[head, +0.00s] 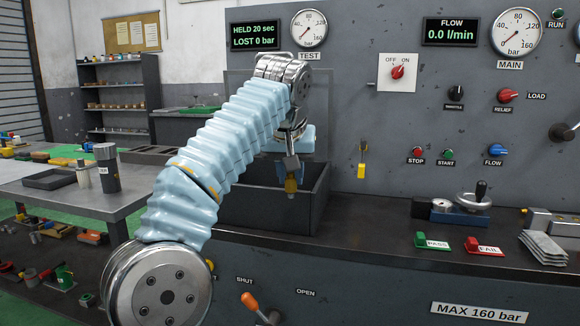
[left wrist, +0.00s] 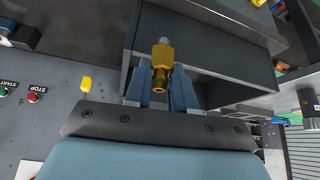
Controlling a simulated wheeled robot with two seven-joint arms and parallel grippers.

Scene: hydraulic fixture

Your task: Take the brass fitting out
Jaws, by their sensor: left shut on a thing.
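The brass fitting (left wrist: 162,66) is a short gold-coloured piece with a grey metal end, held between the two blue-grey fingers of my left gripper (left wrist: 161,84) in the left wrist view. In the head view the left gripper (head: 291,188) points down over the dark open-topped box (head: 243,213), and a little of the brass fitting (head: 291,185) shows between its fingers. I cannot tell how far it is above the box floor. My left arm hides part of the box. My right gripper is not in view.
The grey panel carries the TEST gauge (head: 310,27), switches and knobs. A yellow tag (head: 361,170) hangs right of the box. A vise (head: 466,207) and the PASS (head: 432,241) and FAIL (head: 484,247) blocks stand on the bench at right. Bench between box and vise is clear.

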